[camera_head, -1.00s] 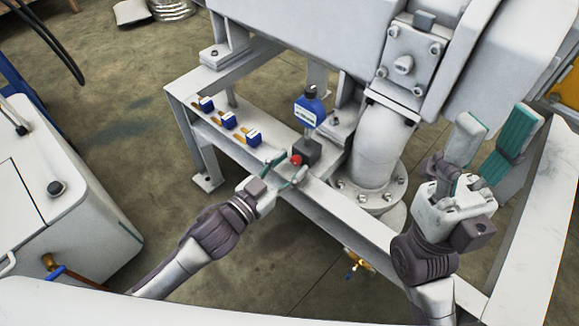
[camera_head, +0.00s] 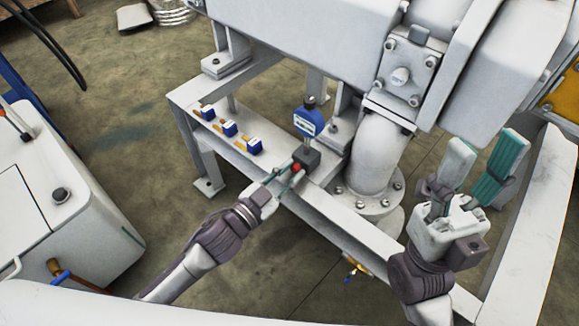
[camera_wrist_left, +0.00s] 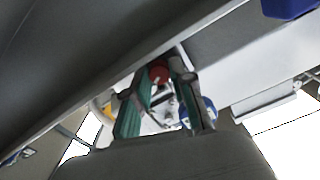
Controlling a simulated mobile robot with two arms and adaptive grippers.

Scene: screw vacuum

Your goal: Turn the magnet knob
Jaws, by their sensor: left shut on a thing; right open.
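The magnet knob (camera_head: 296,168) is a small red knob on the front of a dark block, the magnet base (camera_head: 308,157), on the white frame ledge. A blue dial gauge (camera_head: 308,122) stands on a post above the base. My left gripper (camera_head: 284,180) is at the knob from the front left, its green-padded fingers closed around it. In the left wrist view the red knob (camera_wrist_left: 158,72) shows between the fingertips (camera_wrist_left: 166,84), partly hidden by them. My right gripper (camera_head: 482,165) is open and empty at the right, apart from the knob.
Several blue blocks with yellow-brown parts (camera_head: 229,129) lie in a row on the ledge (camera_head: 190,95) left of the base. A large white pipe with a bolted flange (camera_head: 372,165) stands close to the right. A white cabinet (camera_head: 70,190) is at the left, with open floor between.

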